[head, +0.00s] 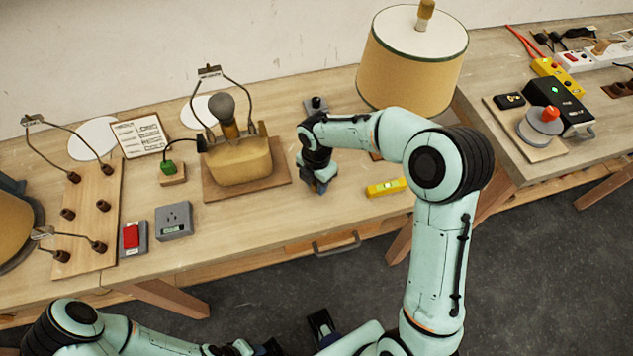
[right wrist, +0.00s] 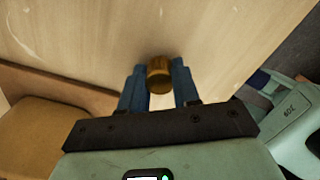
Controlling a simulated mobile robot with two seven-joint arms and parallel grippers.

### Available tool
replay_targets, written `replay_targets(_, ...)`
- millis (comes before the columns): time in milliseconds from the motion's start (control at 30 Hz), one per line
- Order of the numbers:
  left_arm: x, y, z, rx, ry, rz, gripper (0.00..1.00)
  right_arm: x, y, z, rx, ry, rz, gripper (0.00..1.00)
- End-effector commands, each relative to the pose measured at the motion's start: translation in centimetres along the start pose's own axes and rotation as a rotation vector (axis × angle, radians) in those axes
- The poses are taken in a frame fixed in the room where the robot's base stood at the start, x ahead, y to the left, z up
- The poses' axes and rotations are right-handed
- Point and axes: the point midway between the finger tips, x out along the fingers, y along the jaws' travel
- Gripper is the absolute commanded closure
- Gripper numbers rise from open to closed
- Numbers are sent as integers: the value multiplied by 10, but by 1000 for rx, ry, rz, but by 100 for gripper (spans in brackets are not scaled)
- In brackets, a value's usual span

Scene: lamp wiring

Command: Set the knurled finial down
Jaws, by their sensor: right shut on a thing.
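The knurled finial (right wrist: 160,75) is a small brass-brown cylinder in the right wrist view. My right gripper (right wrist: 159,84) is shut on it, with one blue finger on each side. Bare wood lies beyond it; I cannot tell whether the finial touches the table. In the head view my right gripper (head: 319,187) points down at the table, just right of the lamp base (head: 240,165), and the finial is hidden there. My left gripper (head: 268,347) is low at the bottom edge, partly cut off, and its fingers are unclear.
The lamp base stands on a brown board (head: 275,178) with a bulb (head: 222,106) and a wire harp. A tan shade (head: 412,65) stands at the back right. A yellow level (head: 386,187) lies right of my right gripper.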

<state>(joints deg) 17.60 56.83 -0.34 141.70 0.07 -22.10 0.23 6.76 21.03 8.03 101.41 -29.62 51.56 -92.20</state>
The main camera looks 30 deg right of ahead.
Motion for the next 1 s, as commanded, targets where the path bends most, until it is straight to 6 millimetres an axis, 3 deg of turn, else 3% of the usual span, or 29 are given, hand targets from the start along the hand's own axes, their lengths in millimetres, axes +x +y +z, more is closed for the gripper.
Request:
replay_targets(367, 2, -1, 0, 0, -1, 0, 57, 6, 0, 0, 0, 0, 0, 100)
replay_targets(400, 2, -1, 0, 0, -1, 0, 57, 6, 0, 0, 0, 0, 0, 66)
replay_targets(467, 2, -1, 0, 0, -1, 0, 57, 6, 0, 0, 0, -1, 0, 46)
replay_targets(500, 2, -1, 0, 0, -1, 0, 57, 6, 0, 0, 0, 0, 0, 43)
replay_targets(800, 0, 0, 0, 0, 0, 0, 57, 3, 0, 0, 0, -1, 0, 43)
replay_targets(1000, -4, 2, -1, 1, 1, 1, 57, -23, 1, 0, 0, -3, 6, 43)
